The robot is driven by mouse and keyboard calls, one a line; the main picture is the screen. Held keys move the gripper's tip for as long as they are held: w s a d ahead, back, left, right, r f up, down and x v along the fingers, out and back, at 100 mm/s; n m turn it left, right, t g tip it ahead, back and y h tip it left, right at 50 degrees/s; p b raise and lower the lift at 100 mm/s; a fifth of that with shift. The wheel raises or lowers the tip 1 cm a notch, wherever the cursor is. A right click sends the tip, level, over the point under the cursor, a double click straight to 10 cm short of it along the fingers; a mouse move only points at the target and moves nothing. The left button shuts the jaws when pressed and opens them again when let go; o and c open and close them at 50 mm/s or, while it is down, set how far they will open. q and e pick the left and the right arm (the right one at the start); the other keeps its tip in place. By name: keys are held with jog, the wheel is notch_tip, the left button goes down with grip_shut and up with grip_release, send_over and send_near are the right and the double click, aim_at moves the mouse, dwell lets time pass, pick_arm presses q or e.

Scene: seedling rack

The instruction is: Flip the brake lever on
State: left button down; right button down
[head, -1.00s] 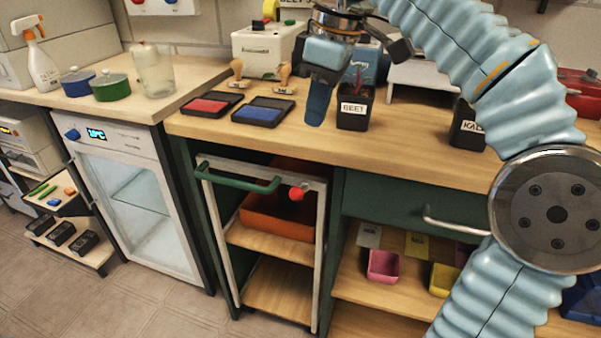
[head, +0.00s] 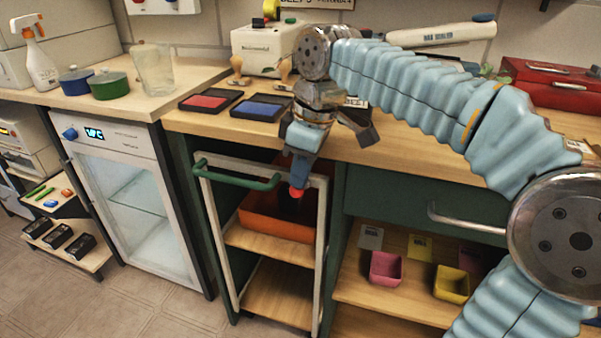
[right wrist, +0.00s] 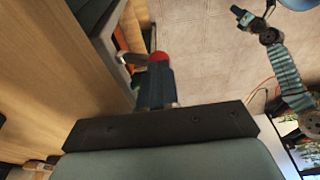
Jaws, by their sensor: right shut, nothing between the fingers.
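The brake lever shows as a red round knob (head: 297,191) at the top right corner of a white-framed cart. The knob also shows in the right wrist view (right wrist: 159,56), at the tips of my fingers. My right gripper (head: 299,173) is shut and empty, pointing down with its fingertips right at the knob. I cannot tell whether they touch.
The cart has a green handle (head: 236,178) and an orange tray (head: 262,222), and stands in a bay under the wooden counter. A drawer handle (head: 465,222) sticks out to the right. Ink pads (head: 262,107) lie on the counter above. Floor in front is clear.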

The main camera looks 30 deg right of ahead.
aim_at(295, 192)
pick_arm(q)
jog(key=shift+f, duration=0.1)
pick_arm(e)
jog(key=shift+f, duration=0.1)
